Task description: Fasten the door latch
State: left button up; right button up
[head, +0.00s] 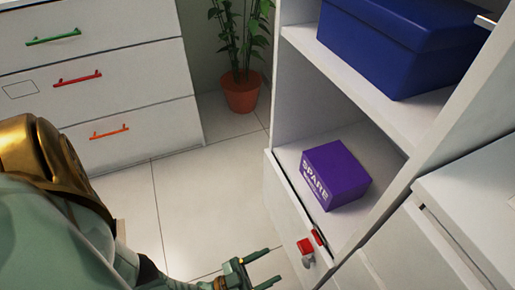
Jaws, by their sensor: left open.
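The latch shows as a red block (306,246) on the top right corner of a low white door (287,210) of the wardrobe. A second red piece (318,238) sits just behind it, across a dark gap at the door's top edge. A small grey knob (308,261) sits just below the red block. I cannot tell whether the two red pieces are engaged. My left gripper (270,266) is open and empty at the bottom of the view, left of the knob and apart from it. My right gripper is not in view.
A purple box marked SPARE (335,175) stands on the wardrobe's lower shelf, and a blue box (400,45) on the shelf above. A white drawer unit (150,75) stands at left, with a potted plant (241,92) behind. The tiled floor between is clear.

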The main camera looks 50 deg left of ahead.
pick_arm(q)
jog(key=v, duration=0.3)
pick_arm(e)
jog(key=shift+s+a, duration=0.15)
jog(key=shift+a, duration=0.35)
pick_arm(q)
jog(key=shift+r, duration=0.1)
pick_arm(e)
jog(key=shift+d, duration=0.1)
